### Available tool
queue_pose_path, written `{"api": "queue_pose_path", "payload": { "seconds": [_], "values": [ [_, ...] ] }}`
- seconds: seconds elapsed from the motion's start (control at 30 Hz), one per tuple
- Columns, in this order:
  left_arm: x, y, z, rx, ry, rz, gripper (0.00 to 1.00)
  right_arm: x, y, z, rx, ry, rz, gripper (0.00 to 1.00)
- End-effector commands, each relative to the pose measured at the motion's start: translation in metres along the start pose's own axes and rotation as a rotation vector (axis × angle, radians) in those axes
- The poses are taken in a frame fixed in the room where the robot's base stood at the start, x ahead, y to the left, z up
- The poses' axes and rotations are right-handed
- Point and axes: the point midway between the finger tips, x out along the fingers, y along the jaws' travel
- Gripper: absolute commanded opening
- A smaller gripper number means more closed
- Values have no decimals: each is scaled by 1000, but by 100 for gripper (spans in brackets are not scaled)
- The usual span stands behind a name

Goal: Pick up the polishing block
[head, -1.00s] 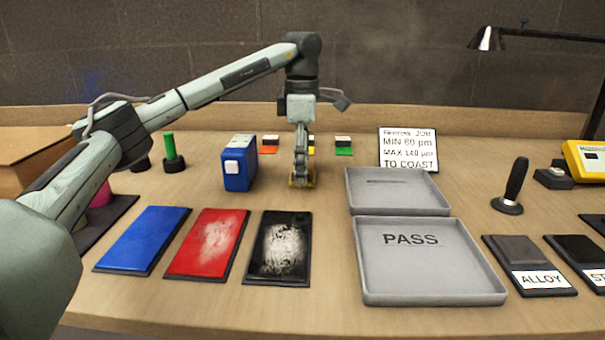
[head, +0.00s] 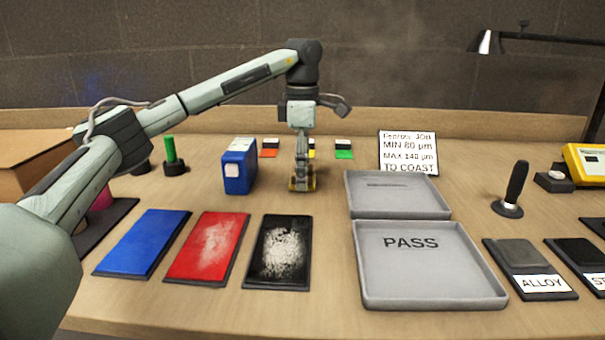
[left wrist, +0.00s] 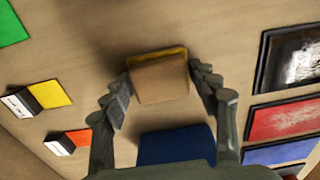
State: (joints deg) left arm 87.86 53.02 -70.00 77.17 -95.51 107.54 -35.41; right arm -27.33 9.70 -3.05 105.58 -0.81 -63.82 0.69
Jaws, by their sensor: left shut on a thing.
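The polishing block (head: 302,185) is a small tan block with a yellow edge. It is at the middle of the bench, behind the black panel and left of the upper grey tray. In the left wrist view the polishing block (left wrist: 160,80) sits between the two fingers. My left gripper (head: 302,180) points down and is shut on the block; its fingers also show on both sides of it in the left wrist view (left wrist: 162,88). I cannot tell whether the block is clear of the bench. My right gripper is not in view.
A blue box (head: 239,167) stands close to the left of my gripper. Blue (head: 143,242), red (head: 208,246) and black (head: 279,250) panels lie in front. The PASS tray (head: 428,270) and another grey tray (head: 398,196) are to the right. Small coloured tags (head: 343,150) lie behind.

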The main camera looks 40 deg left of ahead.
Motion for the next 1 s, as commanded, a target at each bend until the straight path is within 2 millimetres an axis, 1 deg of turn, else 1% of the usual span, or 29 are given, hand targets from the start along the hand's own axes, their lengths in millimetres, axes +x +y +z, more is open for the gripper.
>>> {"api": "queue_pose_path", "payload": {
  "seconds": [0.17, 0.27, 0.37, 0.4, 0.47, 0.5, 0.53, 0.57, 0.6, 0.67, 0.7, 0.8, 1.0],
  "values": [
    [-12, 0, 0, 0, -2, 2, 31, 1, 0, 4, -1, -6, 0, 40],
    [-24, 1, 1, 0, -3, 3, 31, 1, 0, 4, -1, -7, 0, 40],
    [-43, 1, 1, 1, -4, 3, 31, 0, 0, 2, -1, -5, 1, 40],
    [-45, -4, -8, -1, -2, 2, 31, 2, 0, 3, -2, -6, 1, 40],
    [-52, -12, -19, -1, -2, 3, 31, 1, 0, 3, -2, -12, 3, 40],
    [-62, -18, -27, -2, -2, 6, 31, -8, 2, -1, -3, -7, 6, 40],
    [-67, -22, -34, -3, -1, 6, 31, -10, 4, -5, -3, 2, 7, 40],
    [-72, -26, -40, -3, -1, 6, 31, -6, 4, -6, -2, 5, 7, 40],
    [-79, -32, -47, -3, -1, 6, 31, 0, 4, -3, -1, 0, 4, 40],
    [-87, -41, -58, -3, -2, 5, 31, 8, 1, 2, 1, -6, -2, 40],
    [-91, -45, -64, -2, -1, 5, 31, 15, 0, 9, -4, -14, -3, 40],
    [-98, -54, -75, -2, -1, 3, 31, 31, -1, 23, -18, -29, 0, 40],
    [-108, -65, -89, 0, 0, 3, 31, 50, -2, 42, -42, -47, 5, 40]
  ]
}}
